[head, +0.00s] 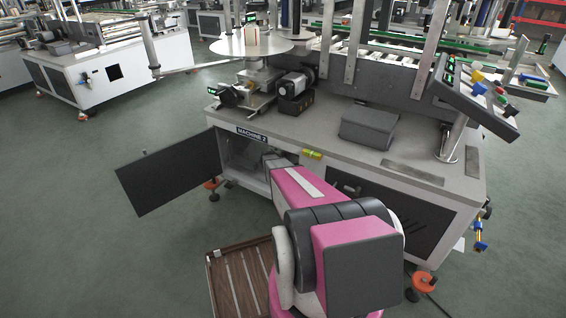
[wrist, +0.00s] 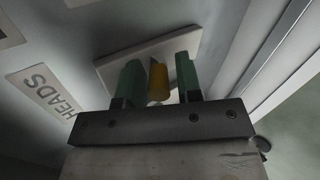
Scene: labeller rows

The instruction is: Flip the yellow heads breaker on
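In the wrist view the yellow breaker lever (wrist: 158,83) stands out from a pale plate (wrist: 118,62) on the cabinet wall. A "HEADS" label (wrist: 48,92) is on the wall to the left of it. My gripper (wrist: 160,80) has its two green fingers apart, one on each side of the lever. A gap shows between the lever and each finger, so it is open. The lever's base is partly hidden by my gripper. In the head view my pink arm reaches to the open cabinet (head: 240,148) under the "MACHINE 2" sign (head: 252,134); gripper and lever are hidden there.
The cabinet's dark door (head: 168,172) stands swung open to the left of the opening. The machine's worktop (head: 330,135) is above the opening. A pale vertical edge (wrist: 280,50) runs close on the right in the wrist view. Open green floor (head: 90,240) lies to the left.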

